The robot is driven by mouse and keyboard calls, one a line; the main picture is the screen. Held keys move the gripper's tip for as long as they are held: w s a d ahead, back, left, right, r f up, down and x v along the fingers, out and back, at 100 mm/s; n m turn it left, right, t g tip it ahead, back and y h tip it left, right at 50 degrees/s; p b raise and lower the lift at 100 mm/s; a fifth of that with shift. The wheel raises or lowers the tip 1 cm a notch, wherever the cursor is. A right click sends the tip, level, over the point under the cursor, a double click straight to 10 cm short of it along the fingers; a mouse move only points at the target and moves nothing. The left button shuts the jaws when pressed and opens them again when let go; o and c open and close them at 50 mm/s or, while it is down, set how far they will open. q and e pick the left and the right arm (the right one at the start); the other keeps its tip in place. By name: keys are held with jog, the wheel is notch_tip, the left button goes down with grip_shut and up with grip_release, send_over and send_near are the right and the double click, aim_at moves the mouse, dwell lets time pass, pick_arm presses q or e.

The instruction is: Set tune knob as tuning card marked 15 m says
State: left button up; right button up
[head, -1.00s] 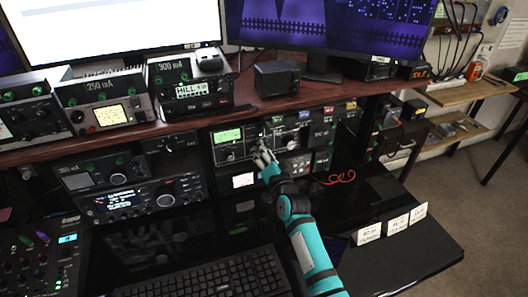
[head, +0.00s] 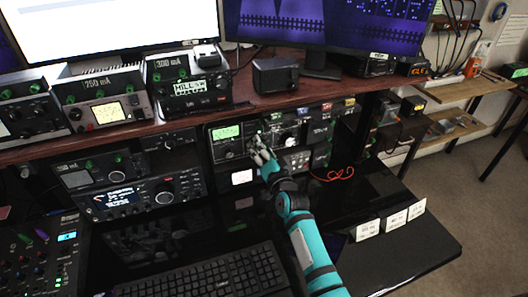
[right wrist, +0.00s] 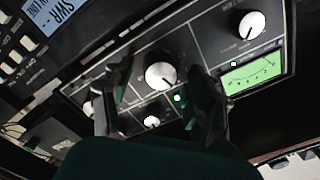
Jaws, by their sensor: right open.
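The tuner (head: 228,155) is a dark box under the shelf with a lit green meter (head: 226,132); the meter also shows in the right wrist view (right wrist: 252,74). My right gripper (head: 259,146) is at the tuner's front. In the right wrist view my right gripper (right wrist: 161,82) is open, with one dark finger on each side of a large white knob (right wrist: 160,74). I cannot tell whether the fingers touch it. The knob's label is not readable. Three white cards (head: 367,229) (head: 395,220) (head: 417,209) stand on the desk at right; their writing is too small to read. My left gripper is not in view.
Smaller white knobs (right wrist: 152,122) (right wrist: 251,25) are on the same panel. More radio gear (head: 160,192) stands to the left, under the shelf (head: 130,137). A keyboard (head: 215,280) lies in front. An orange cable (head: 335,174) lies right of the tuner.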

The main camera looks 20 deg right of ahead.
jog(key=s, duration=1.2)
jog(key=shift+d, duration=0.2)
